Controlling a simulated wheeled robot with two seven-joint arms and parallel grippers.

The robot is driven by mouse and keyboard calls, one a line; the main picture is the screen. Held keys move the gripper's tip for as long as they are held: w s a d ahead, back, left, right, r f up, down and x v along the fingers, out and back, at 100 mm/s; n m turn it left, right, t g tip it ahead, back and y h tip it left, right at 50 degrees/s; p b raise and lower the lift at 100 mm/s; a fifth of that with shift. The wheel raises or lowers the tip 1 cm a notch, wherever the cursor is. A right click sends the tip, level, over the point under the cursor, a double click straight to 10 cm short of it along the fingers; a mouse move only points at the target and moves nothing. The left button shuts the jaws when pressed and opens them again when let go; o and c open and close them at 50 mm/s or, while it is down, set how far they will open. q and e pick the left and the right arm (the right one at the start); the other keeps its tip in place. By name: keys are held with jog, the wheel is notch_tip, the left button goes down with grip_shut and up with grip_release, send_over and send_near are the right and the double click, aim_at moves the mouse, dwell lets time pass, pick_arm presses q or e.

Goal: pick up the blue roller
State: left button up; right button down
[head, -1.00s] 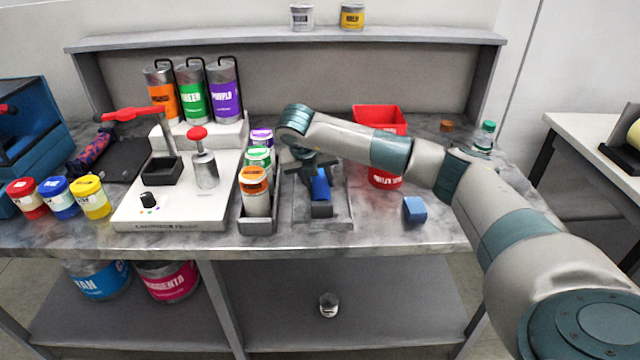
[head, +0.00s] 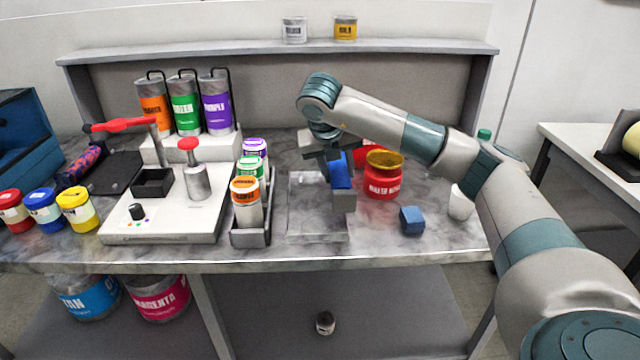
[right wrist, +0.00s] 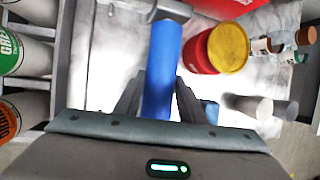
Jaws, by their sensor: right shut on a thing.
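The blue roller (head: 340,171) is between the fingers of my right gripper (head: 338,188), which is shut on it. In the head view it is above the right side of the grey tray (head: 310,222). In the right wrist view the blue roller (right wrist: 160,60) runs lengthwise between the two dark fingers (right wrist: 158,100). Its lower end is partly hidden by the gripper. My left gripper is not in view.
A red pot with a yellow top (head: 383,180) stands just right of the roller. A blue cube (head: 411,220) and a white cup (head: 461,204) are further right. A grey rack of labelled bottles (head: 250,237) stands left of the tray.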

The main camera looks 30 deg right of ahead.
pick_arm(q)
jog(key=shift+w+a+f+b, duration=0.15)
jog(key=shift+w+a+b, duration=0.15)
jog(key=shift+b, duration=0.1)
pick_arm(e)
jog(key=s+d+r, duration=0.3)
jog(key=s, duration=0.1)
jog(key=shift+s+r, duration=0.15)
jog(key=shift+r, duration=0.05)
